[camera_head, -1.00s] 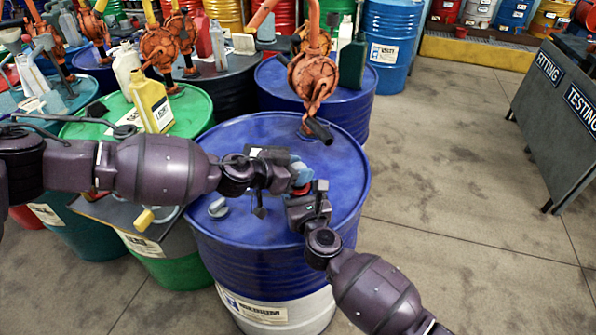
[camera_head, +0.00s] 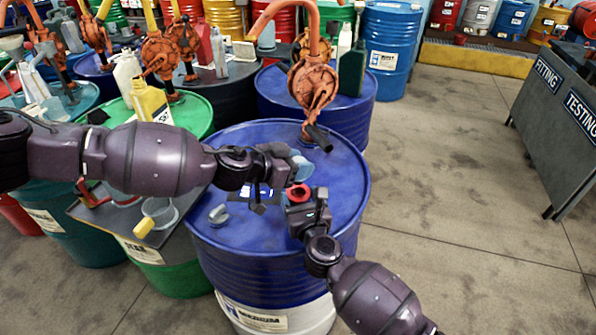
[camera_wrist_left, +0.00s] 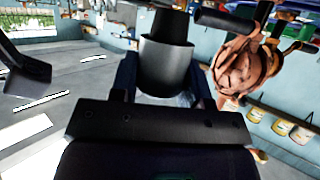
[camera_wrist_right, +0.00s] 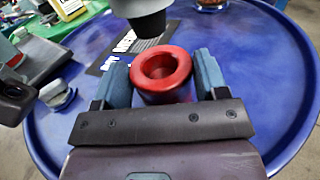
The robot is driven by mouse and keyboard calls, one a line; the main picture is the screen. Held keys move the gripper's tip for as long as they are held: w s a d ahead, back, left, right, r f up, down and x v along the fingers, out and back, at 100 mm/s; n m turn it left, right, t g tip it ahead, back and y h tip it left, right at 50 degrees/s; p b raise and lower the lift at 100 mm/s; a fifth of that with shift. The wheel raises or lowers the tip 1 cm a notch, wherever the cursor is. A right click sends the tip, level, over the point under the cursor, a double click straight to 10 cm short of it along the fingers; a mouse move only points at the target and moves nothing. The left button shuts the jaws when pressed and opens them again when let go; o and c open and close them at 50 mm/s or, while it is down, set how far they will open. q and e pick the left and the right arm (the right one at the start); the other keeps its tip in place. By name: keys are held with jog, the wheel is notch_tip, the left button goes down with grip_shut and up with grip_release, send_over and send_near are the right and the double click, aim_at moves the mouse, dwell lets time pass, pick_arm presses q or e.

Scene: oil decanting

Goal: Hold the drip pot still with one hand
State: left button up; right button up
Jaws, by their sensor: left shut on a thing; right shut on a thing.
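The red pot (camera_head: 299,191), likely the drip pot, has a thick round rim and an open top. My right gripper (camera_head: 303,203) is shut on it above the blue drum; it sits upright between the blue jaws in the right wrist view (camera_wrist_right: 163,72). My left gripper (camera_head: 285,166) is shut on a grey vessel (camera_head: 301,167), just above and behind the pot. The vessel is a grey cylinder with a dark part at its far end in the left wrist view (camera_wrist_left: 166,65). Its dark lower part (camera_wrist_right: 148,20) shows close beyond the pot's rim, apparently apart from it.
A small grey piece (camera_head: 218,214) lies on the drum's left side. A clear cup (camera_head: 160,212) with a yellow handle stands left. Open floor lies right.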

pick_arm(q)
jog(key=shift+r, duration=0.55)
pick_arm(e)
jog(key=o, duration=1.3)
jog(key=shift+o, duration=0.2)
jog(key=shift+s, duration=0.1)
pick_arm(q)
jog(key=shift+r, duration=0.2)
pick_arm(e)
jog(key=v, duration=1.2)
